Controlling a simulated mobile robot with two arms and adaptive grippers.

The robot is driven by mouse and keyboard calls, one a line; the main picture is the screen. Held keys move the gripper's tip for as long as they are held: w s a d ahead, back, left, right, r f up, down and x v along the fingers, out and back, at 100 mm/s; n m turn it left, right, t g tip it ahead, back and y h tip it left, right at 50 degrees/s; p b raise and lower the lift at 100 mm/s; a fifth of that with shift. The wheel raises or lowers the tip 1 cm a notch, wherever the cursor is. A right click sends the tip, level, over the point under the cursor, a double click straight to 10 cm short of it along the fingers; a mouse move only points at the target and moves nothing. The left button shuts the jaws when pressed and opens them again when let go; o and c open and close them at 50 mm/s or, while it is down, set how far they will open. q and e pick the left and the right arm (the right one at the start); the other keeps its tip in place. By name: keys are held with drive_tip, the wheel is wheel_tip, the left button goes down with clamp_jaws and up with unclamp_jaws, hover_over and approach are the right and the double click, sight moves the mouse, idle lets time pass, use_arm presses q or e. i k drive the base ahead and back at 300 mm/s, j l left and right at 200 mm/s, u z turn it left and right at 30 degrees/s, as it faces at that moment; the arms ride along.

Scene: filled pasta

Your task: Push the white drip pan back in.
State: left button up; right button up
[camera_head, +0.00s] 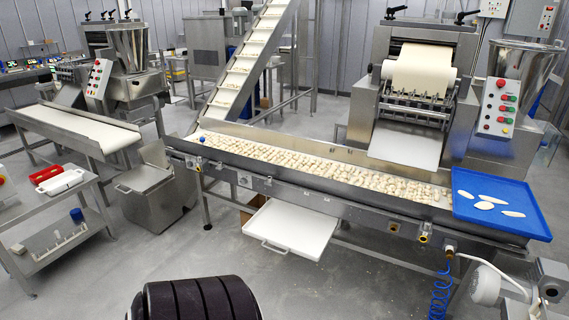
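The white drip pan (291,229) is a shallow rectangular tray with a handle on its front left edge. It sits low under the long conveyor (312,184) and sticks out from beneath it toward me. Its rear part is hidden under the conveyor. Its visible surface looks bare. Neither of my grippers shows in this view.
A blue tray (497,203) with several pale flat pieces rests on the conveyor's right end. A coiled blue hose (440,293) hangs at the lower right. A steel bin (158,192) stands at left. Grey floor (262,272) in front of the pan is clear.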

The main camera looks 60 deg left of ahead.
sight(301, 231)
drive_tip(key=i+u, duration=0.1)
drive_tip(key=u, duration=0.25)
drive_tip(key=i+u, duration=0.1)
drive_tip(key=u, duration=0.25)
drive_tip(key=i+l+u, duration=0.1)
drive_tip(key=u, duration=0.25)
